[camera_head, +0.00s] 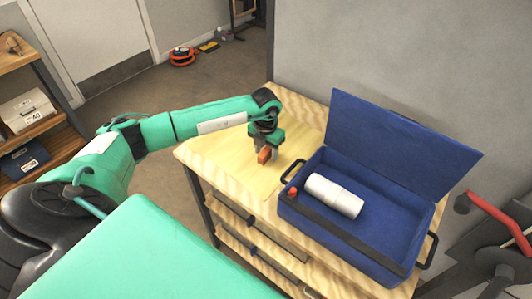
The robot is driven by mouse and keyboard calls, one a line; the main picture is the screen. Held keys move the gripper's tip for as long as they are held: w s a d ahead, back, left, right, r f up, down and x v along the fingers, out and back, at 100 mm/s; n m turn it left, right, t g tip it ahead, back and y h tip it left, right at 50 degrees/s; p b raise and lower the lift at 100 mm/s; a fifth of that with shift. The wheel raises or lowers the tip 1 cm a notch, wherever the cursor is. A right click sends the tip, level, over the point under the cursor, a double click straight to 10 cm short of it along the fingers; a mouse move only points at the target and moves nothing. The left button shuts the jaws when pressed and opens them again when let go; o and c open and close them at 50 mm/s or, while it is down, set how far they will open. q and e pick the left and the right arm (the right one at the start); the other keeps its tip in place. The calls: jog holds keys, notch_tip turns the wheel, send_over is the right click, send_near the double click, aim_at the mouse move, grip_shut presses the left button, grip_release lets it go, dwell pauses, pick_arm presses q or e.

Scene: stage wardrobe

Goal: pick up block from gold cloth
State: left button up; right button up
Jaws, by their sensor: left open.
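A small orange-brown block (264,156) is on the gold cloth (225,155), a pale yellow sheet lying flat on the wooden table's left part. My left gripper (266,149) points down from above, right at the block. Its jaws are open, with the fingers around or just beside the block; I cannot tell exactly which. The fingers hide part of the block. My right gripper is out of view.
An open blue case (300,211) stands on the table to the right of the cloth, its lid (390,135) raised at the back. A white cylinder (334,196) lies in it. A wooden shelf (45,150) with boxes is at far left.

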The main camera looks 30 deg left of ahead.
pick_arm(q)
jog(key=c, duration=1.1)
jog(key=shift+o, duration=0.2)
jog(key=shift+r, duration=0.15)
